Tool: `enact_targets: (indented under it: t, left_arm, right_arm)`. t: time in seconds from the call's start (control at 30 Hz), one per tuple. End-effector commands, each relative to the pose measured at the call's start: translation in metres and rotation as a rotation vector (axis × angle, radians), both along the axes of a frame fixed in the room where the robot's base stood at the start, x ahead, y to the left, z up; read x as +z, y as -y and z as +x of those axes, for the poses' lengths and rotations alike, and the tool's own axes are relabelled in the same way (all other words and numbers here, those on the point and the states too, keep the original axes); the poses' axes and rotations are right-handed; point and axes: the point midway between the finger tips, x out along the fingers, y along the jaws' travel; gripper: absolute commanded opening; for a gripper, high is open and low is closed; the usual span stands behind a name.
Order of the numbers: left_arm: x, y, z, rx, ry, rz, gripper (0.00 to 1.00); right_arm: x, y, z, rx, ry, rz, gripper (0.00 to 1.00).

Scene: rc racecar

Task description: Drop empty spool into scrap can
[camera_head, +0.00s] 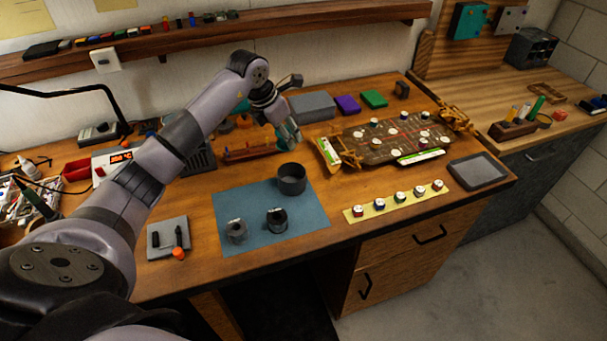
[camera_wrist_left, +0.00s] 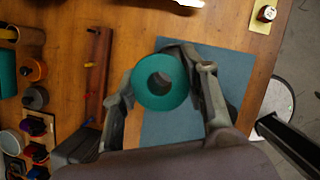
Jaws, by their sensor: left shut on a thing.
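My left gripper (camera_head: 287,128) is above the workbench, behind the blue mat. In the left wrist view, the gripper (camera_wrist_left: 168,90) is shut on a teal round spool (camera_wrist_left: 146,96), with its open centre hole facing the camera. In the head view the spool is mostly hidden by the fingers. A dark open-topped can (camera_head: 292,184), which looks like the scrap can, stands upright at the back right of the blue mat (camera_head: 310,215). The spool is apart from it. I cannot make out the can in the left wrist view. My right gripper is not in view.
A dark round part (camera_head: 277,221) and a grey one (camera_head: 236,233) sit on the mat. A racecar chassis (camera_head: 385,137) lies to the right, behind a yellow strip (camera_head: 360,213) of small wheels. A wooden spool rack (camera_head: 250,152) stands behind the mat.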

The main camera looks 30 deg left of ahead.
Motion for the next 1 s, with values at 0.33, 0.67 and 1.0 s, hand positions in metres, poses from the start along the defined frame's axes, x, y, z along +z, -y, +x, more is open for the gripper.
enact_targets:
  t: [0.33, 0.67, 1.0]
  left_arm:
    - [-0.04, 0.001, 0.0, 0.0, -0.001, -0.002, 0.22]
    - [-0.057, 0.0, 0.0, 0.0, 0.001, 0.0, 0.22]
    - [-0.057, 0.0, 0.0, 0.0, 0.0, -0.001, 0.52]
  right_arm:
    - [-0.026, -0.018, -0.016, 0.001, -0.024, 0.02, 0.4]
    - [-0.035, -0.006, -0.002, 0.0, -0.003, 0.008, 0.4]
    - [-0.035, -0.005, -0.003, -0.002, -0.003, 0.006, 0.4]
